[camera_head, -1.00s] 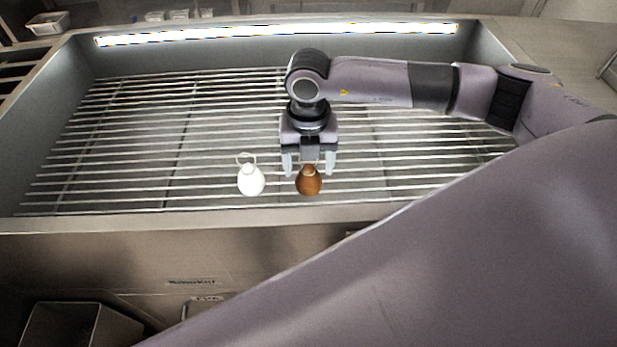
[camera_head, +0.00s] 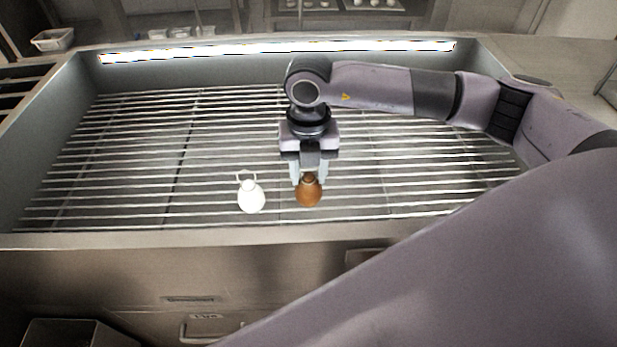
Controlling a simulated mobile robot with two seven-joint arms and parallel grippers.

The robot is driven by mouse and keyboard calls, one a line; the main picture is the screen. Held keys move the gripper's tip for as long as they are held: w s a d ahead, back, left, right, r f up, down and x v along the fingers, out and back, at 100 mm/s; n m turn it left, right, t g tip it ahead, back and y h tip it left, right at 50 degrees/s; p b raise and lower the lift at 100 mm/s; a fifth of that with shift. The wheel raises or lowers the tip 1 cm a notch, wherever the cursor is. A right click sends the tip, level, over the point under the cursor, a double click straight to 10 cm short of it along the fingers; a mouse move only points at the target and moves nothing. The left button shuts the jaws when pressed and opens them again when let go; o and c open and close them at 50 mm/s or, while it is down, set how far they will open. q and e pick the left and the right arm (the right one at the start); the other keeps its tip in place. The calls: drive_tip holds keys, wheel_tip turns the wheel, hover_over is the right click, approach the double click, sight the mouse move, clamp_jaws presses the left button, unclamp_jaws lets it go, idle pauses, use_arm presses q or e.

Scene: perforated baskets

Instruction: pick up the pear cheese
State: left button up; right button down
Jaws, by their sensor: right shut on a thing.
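A brown pear-shaped cheese (camera_head: 308,193) is at the near middle of the slatted rack. My right gripper (camera_head: 309,176) points down above it, its fingers closed in on the cheese's narrow top. Whether the cheese touches the slats is hard to tell. A white pear-shaped cheese (camera_head: 251,197) with a loop at its top stands just to the left, apart from the gripper. My left gripper is not in view.
The slatted metal rack (camera_head: 130,160) lies in a steel basin with raised walls and a front rim (camera_head: 150,241). The rack is bare to the left and behind. A small white container (camera_head: 52,40) stands beyond the back left corner.

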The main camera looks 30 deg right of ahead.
wheel_tip(320, 180, up, 18)
drive_tip(key=shift+f, duration=0.25)
drive_tip(key=shift+f, duration=0.1)
idle(0.7)
